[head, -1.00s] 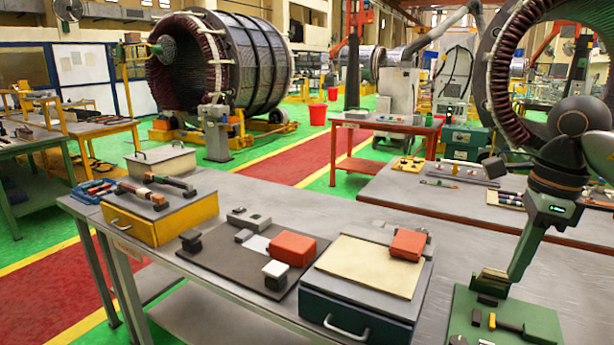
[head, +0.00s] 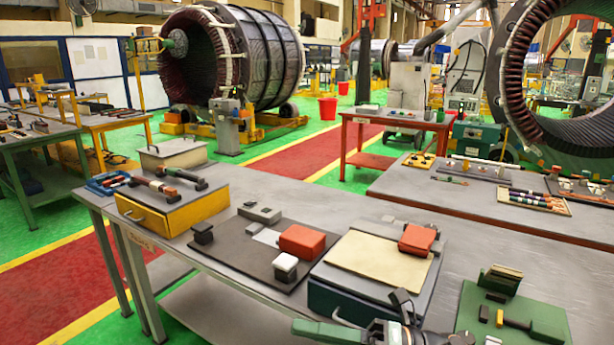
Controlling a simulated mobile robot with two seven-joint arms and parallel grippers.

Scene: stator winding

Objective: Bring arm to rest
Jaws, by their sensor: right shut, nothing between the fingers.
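My right gripper (head: 312,328) shows at the bottom edge, just in front of the teal drawer box. Its green part points left and its dark wrist lies to the right, partly cut off by the frame. It is shut, and nothing shows in its grip. My left gripper is not in view.
The grey workbench (head: 225,278) holds a yellow drawer box (head: 175,212), a dark mat (head: 232,248) with an orange block (head: 302,241), a teal drawer box (head: 350,304) and a green board (head: 550,318) with small tools. Bare bench top lies between the teal box and green board.

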